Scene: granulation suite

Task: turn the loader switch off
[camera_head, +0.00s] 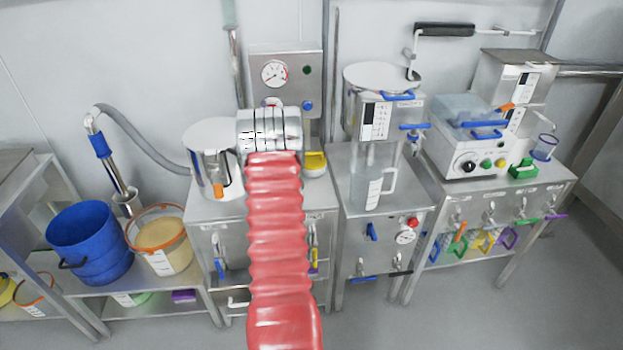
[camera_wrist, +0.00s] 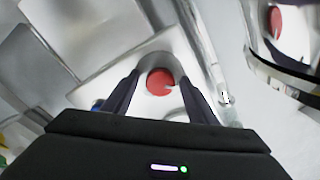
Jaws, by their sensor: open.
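In the wrist view a round red knob (camera_wrist: 160,81) with a small pale mark at its lower right sits on a pale metal panel. It looks like the loader switch, but I see no readable label. My gripper (camera_wrist: 159,76) is open, with one dark finger on each side of the knob; I cannot tell whether they touch it. In the head view the steel control panel (camera_head: 286,56) stands at the back centre. My arm's end hides its lower part, and only the top of a round, reddish fitting (camera_head: 272,102) shows there. My fingers are hidden in that view.
The panel also carries a gauge (camera_head: 274,73), a green button (camera_head: 307,70) and a blue knob (camera_head: 308,106). A steel pot (camera_head: 207,170) stands left of my arm and a yellow scoop-like item (camera_head: 315,163) right of it. A second red disc (camera_wrist: 275,21) shows in the wrist view.

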